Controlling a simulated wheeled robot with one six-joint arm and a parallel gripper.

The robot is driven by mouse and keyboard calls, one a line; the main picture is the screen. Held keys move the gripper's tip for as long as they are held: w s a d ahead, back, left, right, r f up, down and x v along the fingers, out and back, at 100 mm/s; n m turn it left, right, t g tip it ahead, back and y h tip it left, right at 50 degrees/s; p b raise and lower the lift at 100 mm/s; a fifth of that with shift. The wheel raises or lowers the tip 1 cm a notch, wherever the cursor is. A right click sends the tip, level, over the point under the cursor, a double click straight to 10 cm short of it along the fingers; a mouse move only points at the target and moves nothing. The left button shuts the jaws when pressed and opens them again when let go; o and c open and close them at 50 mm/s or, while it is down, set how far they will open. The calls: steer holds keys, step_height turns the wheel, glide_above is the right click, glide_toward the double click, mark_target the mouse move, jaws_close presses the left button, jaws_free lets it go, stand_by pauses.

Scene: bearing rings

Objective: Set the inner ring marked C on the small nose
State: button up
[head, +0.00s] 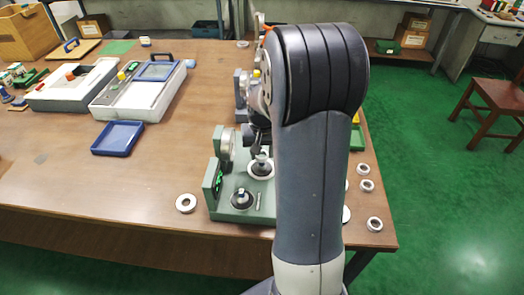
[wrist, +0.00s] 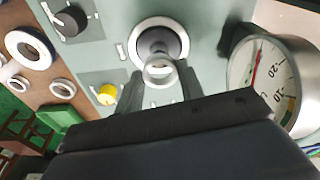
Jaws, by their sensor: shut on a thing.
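In the head view the gripper (head: 261,150) is just above this pale-rimmed seat (head: 261,171). A dark round base with a short upright post (head: 242,197) stands nearer the front of the stand (head: 225,212). No letter is legible on the ring, and I cannot tell which post is the small nose.
A dial gauge (wrist: 272,80) is close on the right in the wrist view. Loose rings lie left of the stand (head: 186,203) and right of my arm (head: 375,224). A blue tray (head: 118,137) is at left. The table's front left is clear.

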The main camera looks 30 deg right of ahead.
mark_target(262, 161)
steer(key=shift+f+b, duration=1.7)
steer(key=shift+f, duration=0.65)
steer(key=o, duration=1.1)
steer(key=shift+r, duration=0.1)
steer(key=shift+r, duration=0.1)
steer(key=r, duration=0.3)
steer(key=s+r, duration=0.1)
steer(key=r, duration=0.6)
steer(key=shift+s+a+r, duration=0.15)
steer(key=shift+a+r, duration=0.1)
